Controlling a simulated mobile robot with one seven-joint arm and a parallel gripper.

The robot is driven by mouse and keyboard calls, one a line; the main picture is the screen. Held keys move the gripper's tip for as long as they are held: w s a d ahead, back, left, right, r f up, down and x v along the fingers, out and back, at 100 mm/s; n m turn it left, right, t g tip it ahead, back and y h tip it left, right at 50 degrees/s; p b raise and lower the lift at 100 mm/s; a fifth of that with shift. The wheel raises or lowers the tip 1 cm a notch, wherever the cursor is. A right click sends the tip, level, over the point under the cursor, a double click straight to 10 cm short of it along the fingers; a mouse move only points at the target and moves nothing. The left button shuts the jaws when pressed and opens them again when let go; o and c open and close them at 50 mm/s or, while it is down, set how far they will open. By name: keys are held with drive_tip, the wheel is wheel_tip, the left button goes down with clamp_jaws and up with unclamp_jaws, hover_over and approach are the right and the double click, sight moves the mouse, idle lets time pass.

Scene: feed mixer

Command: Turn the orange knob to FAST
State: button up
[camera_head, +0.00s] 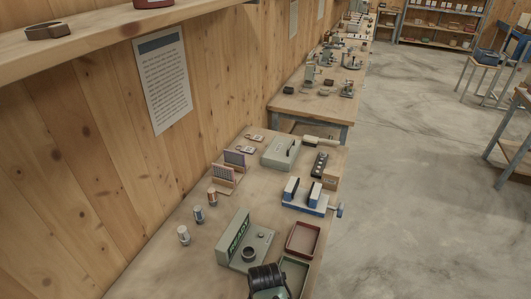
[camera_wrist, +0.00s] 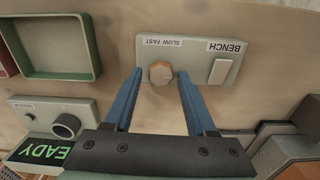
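The orange knob (camera_wrist: 160,73) sits on a light grey panel (camera_wrist: 205,60) in the wrist view, next to the small label SLOW FAST. Which word it points at is too small to tell. My gripper (camera_wrist: 160,76) is open, with one blue finger on each side of the knob. A gap shows between the knob and each finger; I cannot tell how far the tips are above the panel. In the head view my dark wrist shows at the bottom, and the knob and its panel cannot be made out there.
The panel also has a BENCH label and a pale rocker switch (camera_wrist: 220,71). A box with a green READY display (camera_head: 238,232) and a black knob stands beside it. A green tray (camera_wrist: 92,50) and a red tray (camera_head: 316,240) lie close by.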

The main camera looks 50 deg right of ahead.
drive_tip(key=shift+o, duration=0.6)
drive_tip(key=shift+s+r, duration=0.1)
wheel_tip(320, 180, up, 13)
drive_tip(key=b, duration=0.1)
drive_tip(key=shift+b, duration=0.3)
